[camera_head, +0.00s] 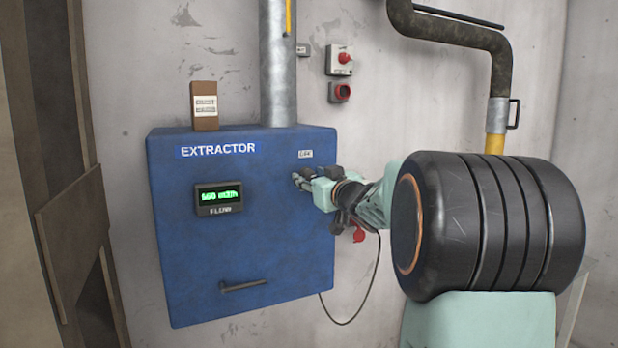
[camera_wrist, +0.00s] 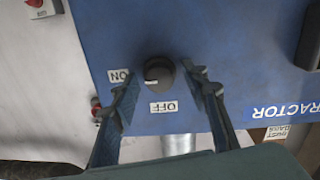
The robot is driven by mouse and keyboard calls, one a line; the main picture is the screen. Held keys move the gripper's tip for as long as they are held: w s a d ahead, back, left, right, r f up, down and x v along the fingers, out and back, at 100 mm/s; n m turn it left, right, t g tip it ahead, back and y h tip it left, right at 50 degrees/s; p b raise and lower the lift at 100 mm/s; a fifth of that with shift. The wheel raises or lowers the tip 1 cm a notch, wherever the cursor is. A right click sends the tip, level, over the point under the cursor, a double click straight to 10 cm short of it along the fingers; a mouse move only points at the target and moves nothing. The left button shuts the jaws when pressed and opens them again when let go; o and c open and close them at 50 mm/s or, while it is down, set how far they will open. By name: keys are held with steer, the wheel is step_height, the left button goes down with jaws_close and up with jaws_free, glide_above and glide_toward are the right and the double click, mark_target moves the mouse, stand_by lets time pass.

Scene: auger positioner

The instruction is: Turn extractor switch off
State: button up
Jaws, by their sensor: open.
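The blue extractor box (camera_head: 255,265) hangs on the wall; its front also shows in the wrist view (camera_wrist: 230,45). The extractor switch, a round black knob (camera_wrist: 159,73), sits on that front with an ON label (camera_wrist: 120,76) and an OFF label (camera_wrist: 163,107) beside it. A light mark on the knob points toward the ON label. My gripper (camera_wrist: 162,90) is open, with one finger on each side of the knob. I cannot tell whether either finger touches it. In the head view my gripper (camera_head: 299,179) hides the knob, and the OFF label (camera_head: 306,154) shows just above.
A lit flow display (camera_head: 219,198) and a handle (camera_head: 243,286) are on the box front. A brown dust-bags box (camera_head: 204,106) stands on top. A red switch (camera_head: 340,59) and a red-and-black fitting (camera_head: 339,92) are on the wall.

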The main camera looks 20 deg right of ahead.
steer(key=c, duration=1.1)
jaws_close()
steer(key=shift+n, duration=0.3)
steer(key=n+b, duration=0.2)
steer(key=n, duration=0.1)
steer(key=shift+f+n+b, duration=0.1)
steer(key=shift+n+b, duration=0.2)
steer(key=n+b, duration=0.2)
steer(key=n, duration=0.2)
steer(key=shift+a+n, duration=0.1)
steer(key=shift+n, duration=0.3)
steer(key=n+b, duration=0.3)
steer(key=n, duration=0.2)
steer(key=shift+n+y+b, duration=0.3)
steer(key=shift+n+b, duration=0.75)
steer(key=shift+n, duration=1.05)
